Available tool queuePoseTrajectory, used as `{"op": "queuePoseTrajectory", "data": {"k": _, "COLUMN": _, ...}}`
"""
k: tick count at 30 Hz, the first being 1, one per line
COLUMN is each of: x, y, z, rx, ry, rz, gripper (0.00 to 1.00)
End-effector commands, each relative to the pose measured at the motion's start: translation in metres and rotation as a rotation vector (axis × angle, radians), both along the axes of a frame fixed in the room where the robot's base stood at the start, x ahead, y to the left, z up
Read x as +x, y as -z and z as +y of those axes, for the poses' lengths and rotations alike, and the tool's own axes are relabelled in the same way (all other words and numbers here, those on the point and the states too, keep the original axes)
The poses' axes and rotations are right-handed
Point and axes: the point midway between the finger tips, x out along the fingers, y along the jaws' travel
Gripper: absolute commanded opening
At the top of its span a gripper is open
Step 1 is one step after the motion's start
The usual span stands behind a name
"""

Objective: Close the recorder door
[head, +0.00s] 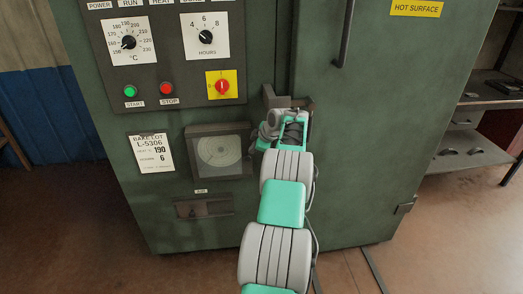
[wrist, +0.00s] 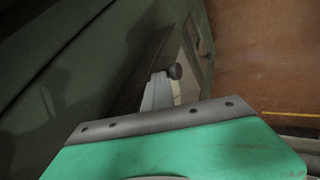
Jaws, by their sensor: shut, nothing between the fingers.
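The recorder (head: 219,150) is a dark square frame around a pale round chart, low on the front of the green cabinet. Its door looks close to the cabinet front, but I cannot tell whether it is fully shut. My gripper (head: 266,137) is just right of the recorder, its fingertips largely hidden by my wrist. In the wrist view my gripper (wrist: 158,82) is shut and empty, beside a dark round knob (wrist: 175,71). The recorder's dark frame and pale window (wrist: 186,62) lie behind; contact is unclear.
A dark bracket (head: 270,97) sticks out just above my gripper. The control panel (head: 165,50) is above the recorder and an air slot plate (head: 204,207) below it. A grey shelf unit (head: 470,145) stands to the right. The floor in front is mostly clear.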

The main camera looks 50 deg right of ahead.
Motion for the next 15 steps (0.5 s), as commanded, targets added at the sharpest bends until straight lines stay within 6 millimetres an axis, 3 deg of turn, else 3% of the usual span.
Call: {"op": "queuePoseTrajectory", "data": {"k": 15, "x": 0.0035, "y": -0.005, "z": -0.005, "rx": -0.015, "ry": 0.011, "rz": -0.014, "gripper": 0.0}}
